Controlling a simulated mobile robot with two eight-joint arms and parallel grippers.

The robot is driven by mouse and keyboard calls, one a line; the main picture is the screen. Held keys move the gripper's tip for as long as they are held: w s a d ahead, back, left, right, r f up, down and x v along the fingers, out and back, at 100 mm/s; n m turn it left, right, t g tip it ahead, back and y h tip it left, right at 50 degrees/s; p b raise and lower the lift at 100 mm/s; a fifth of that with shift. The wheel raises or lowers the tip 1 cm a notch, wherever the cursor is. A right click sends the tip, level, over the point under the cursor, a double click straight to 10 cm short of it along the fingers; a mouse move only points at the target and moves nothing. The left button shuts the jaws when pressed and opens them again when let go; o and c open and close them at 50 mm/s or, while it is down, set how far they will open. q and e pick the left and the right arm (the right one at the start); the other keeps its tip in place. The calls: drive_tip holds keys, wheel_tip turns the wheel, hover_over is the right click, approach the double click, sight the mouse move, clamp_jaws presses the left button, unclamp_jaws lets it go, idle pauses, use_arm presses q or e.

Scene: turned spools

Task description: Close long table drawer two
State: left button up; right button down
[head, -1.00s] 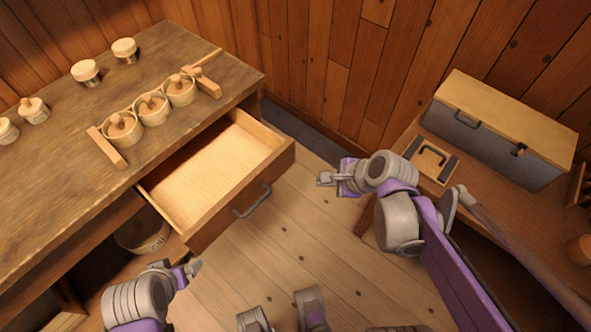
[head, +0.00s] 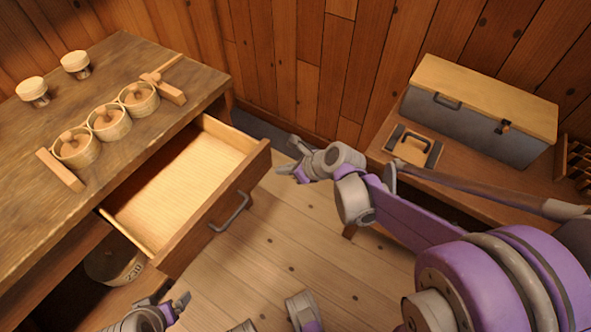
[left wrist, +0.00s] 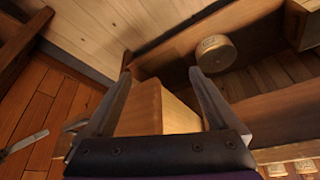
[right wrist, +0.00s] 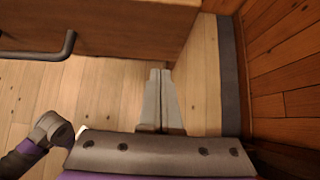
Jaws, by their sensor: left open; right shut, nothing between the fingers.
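The open drawer (head: 215,212) sticks out from the long wooden table (head: 150,72). It is empty inside and has a dark metal handle (head: 229,212) on its front. My right gripper (head: 287,157) is shut and empty, just right of the drawer front's far end and apart from it. In the right wrist view the shut fingers (right wrist: 160,95) point toward the drawer front (right wrist: 120,28), with the handle (right wrist: 45,50) at upper left. My left gripper (head: 180,303) is low in the head view, below the drawer's near end. Its open fingers (left wrist: 160,95) show in the left wrist view, with nothing held.
Three lidded round pots (head: 107,122) stand in a row on the table, with two more spool-like pieces (head: 75,65) behind. A round container (head: 115,265) sits under the drawer. A grey chest (head: 475,120) stands on a side table at right. Floor before the drawer is clear.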

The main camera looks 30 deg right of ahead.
sight(266, 163)
use_arm(q)
drive_tip(key=shift+f, duration=0.1)
use_arm(e)
drive_tip(key=shift+w+a+r, duration=0.1)
drive_tip(key=shift+w+a, duration=0.35)
drive_tip(key=shift+w, duration=0.3)
drive_tip(key=shift+w+a, duration=0.4)
drive_tip(key=shift+w, duration=0.3)
drive_tip(key=shift+w+a, duration=0.2)
drive_tip(key=shift+w, duration=0.15)
drive_tip(key=w+a, duration=0.4)
drive_tip(key=w, duration=0.3)
drive_tip(key=w+a+b, duration=0.1)
drive_tip(key=w+a, duration=0.3)
drive_tip(key=w, duration=0.3)
drive_tip(key=w+a, duration=0.4)
drive_tip(key=w, duration=0.3)
drive_tip(key=shift+b, duration=0.3)
drive_tip(key=shift+w+a, duration=0.3)
drive_tip(key=shift+w, duration=0.05)
use_arm(q)
drive_tip(key=shift+w+a+f, duration=0.5)
drive_tip(key=shift+w+f, duration=0.35)
use_arm(e)
drive_tip(key=shift+r, duration=0.15)
